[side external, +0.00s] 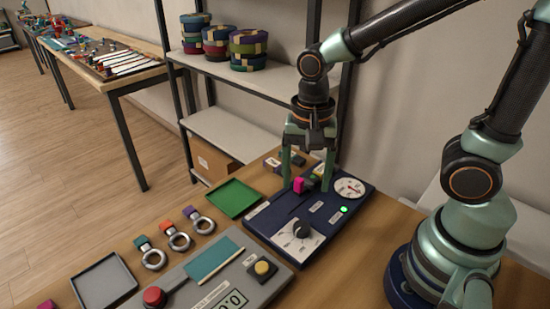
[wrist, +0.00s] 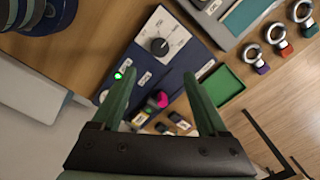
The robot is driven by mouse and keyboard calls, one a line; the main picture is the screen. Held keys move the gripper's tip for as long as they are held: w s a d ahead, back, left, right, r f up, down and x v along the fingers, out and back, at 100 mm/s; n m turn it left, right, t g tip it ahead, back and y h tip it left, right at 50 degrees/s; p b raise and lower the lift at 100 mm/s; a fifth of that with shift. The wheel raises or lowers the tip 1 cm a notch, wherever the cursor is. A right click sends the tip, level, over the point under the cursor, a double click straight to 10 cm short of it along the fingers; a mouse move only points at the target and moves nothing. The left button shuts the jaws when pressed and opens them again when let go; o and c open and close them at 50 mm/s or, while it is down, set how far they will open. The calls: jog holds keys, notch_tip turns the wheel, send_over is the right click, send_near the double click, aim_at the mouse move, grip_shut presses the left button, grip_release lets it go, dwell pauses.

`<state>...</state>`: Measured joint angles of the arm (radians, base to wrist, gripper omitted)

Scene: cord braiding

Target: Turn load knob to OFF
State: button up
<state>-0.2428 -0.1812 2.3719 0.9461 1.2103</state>
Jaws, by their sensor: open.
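A black round knob (side external: 302,229) sits on a white, marked plate (side external: 290,245) at the near end of a dark blue panel (side external: 262,222). In the wrist view the same knob (wrist: 160,46) is beyond my fingertips, towards the top. Its markings and pointer direction are too small to read. My gripper (side external: 306,187) points down over the panel's far half, beside a magenta handle (side external: 299,185), and is apart from the black knob. The wrist view shows my fingers (wrist: 158,75) spread wide and empty, with the magenta handle (wrist: 162,99) appearing between them.
The panel also carries a lit green lamp (side external: 344,209) and a white gauge (side external: 350,187). A green tray (side external: 234,199), several ring-bolts (side external: 178,238) and a grey console (side external: 187,272) with a red button (side external: 154,297) lie left of the panel. Shelves stand behind.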

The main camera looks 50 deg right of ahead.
aim_at(302, 225)
notch_tip(302, 225, down, 12)
jog(key=shift+f, duration=0.1)
dwell(0.5)
grip_shut()
